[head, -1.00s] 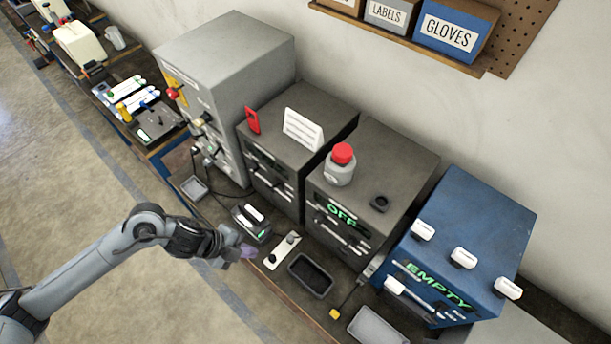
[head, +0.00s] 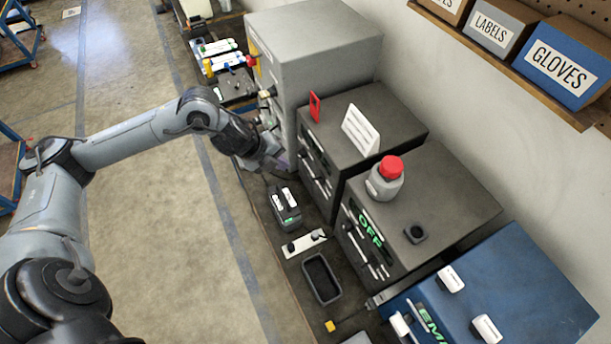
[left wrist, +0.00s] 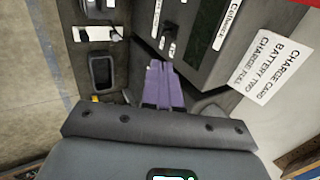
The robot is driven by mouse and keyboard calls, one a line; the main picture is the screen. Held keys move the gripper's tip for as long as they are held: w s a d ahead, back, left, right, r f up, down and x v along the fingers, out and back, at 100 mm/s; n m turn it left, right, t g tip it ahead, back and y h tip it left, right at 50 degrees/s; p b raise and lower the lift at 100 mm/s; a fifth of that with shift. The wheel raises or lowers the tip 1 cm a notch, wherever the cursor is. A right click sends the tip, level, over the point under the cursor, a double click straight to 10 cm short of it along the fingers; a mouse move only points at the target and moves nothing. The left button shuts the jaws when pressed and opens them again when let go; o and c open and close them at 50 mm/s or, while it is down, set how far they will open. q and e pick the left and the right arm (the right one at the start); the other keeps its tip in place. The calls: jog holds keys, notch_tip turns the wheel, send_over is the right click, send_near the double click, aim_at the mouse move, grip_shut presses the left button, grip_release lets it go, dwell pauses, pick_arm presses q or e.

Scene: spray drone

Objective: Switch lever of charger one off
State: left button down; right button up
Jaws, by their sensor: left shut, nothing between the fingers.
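Two dark grey charger boxes stand side by side on the bench. The left one (head: 385,108) carries a white card (head: 360,130) and has small white-ended levers (head: 318,165) on its front. The right one (head: 455,190) shows a green OFF display (head: 370,228) with levers below it. I cannot read which is charger one. My left gripper (head: 281,162) is shut and empty, in front of the left charger's front near the grey cabinet. In the left wrist view its purple fingers (left wrist: 161,80) are together below a dark panel with levers (left wrist: 167,35); I see no clear contact.
A tall grey cabinet (head: 315,45) stands left of the chargers. A red-capped bottle (head: 385,180) sits on the right charger. A battery unit (head: 285,205), white strip (head: 304,243) and black tray (head: 321,278) lie in front. A blue box (head: 520,280) is at lower right.

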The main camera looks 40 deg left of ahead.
pick_arm(q)
jog(key=shift+f, duration=0.15)
jog(key=p, duration=0.2)
send_near(310, 179)
jog(key=x, duration=0.5)
jog(key=shift+f, duration=0.1)
jog(key=shift+x, duration=0.9)
